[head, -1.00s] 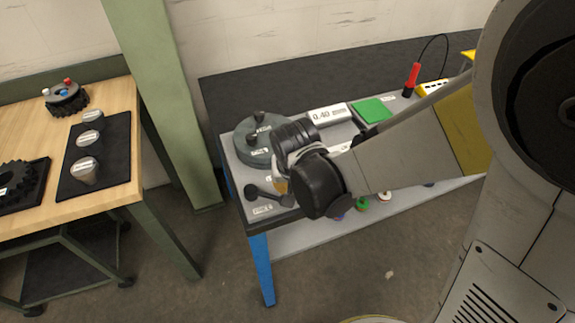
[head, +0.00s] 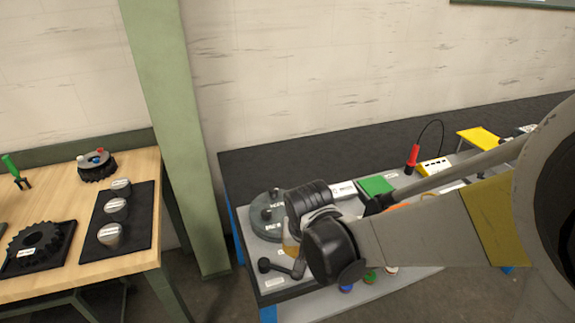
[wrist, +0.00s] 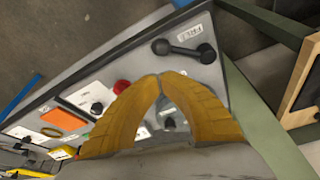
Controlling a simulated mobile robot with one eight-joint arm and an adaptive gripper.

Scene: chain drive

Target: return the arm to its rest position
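My arm (head: 425,232) reaches in from the right in the head view, over the grey bench. Its dark wrist end (head: 331,249) is above the bench's near left part. My gripper (wrist: 160,78) shows in the wrist view as two yellow fingers with their tips together. I see nothing held between them; the bench top shows through the gap below the tips. In the head view the gripper is mostly hidden behind the wrist.
The grey bench holds a round grey-green fixture (head: 262,212), a black-knobbed handle (head: 283,267), a green pad (head: 376,185) and a red-handled tool (head: 413,158). A green post (head: 172,130) separates it from the wooden table (head: 62,196), which carries a black sprocket (head: 38,242).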

